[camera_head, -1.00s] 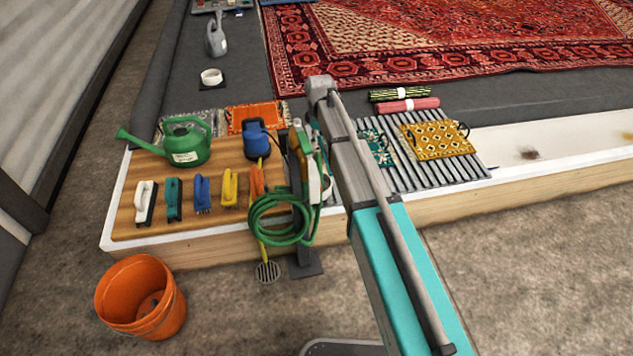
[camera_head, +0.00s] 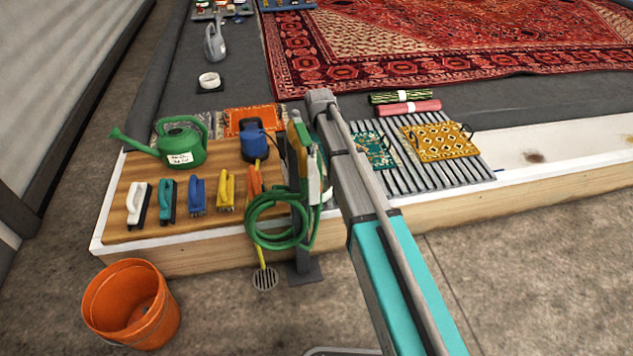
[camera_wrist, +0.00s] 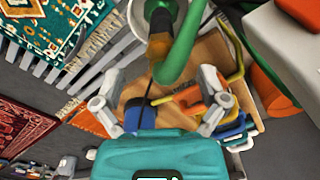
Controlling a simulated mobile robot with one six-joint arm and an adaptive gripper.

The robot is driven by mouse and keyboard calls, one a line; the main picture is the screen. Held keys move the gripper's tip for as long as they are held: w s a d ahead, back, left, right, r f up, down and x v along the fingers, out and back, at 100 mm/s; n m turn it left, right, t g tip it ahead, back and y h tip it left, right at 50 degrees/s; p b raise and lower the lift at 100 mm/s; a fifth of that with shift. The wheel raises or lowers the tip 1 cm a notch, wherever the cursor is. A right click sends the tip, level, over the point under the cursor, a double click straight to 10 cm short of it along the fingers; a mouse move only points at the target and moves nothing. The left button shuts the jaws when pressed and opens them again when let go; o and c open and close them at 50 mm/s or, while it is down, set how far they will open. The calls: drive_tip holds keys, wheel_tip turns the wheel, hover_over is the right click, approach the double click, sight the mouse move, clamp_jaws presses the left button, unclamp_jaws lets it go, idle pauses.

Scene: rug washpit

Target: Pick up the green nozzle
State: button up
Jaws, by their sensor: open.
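The green nozzle (camera_head: 306,136) appears at the top of a dark post at the front edge of the washpit, with yellow parts beside it. A coiled green hose (camera_head: 272,228) hangs on the post below. In the wrist view, a green curved piece (camera_wrist: 182,52) that looks like the nozzle or its hose lies in front of my gripper (camera_wrist: 160,80). The two grey fingers are wide apart and nothing is clamped between them. I cannot tell its exact distance from the fingers. In the head view my arm stands just right of the post, and my gripper cannot be made out there.
A wooden board holds a green watering can (camera_head: 181,143), a blue device (camera_head: 256,142) and several brushes (camera_head: 197,196). An orange bucket (camera_head: 132,302) stands on the floor at left. A slatted grate (camera_head: 400,175) with small rugs lies right of my arm. Floor at right is clear.

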idle(0.3)
drive_tip(key=shift+a+f+b, duration=0.15)
drive_tip(key=shift+f+b, duration=2.45)
drive_tip(key=shift+b, duration=0.05)
drive_tip(key=c, duration=1.2)
drive_tip(key=shift+r, duration=0.1)
wheel_tip(320, 180, up, 10)
drive_tip(key=p, duration=1)
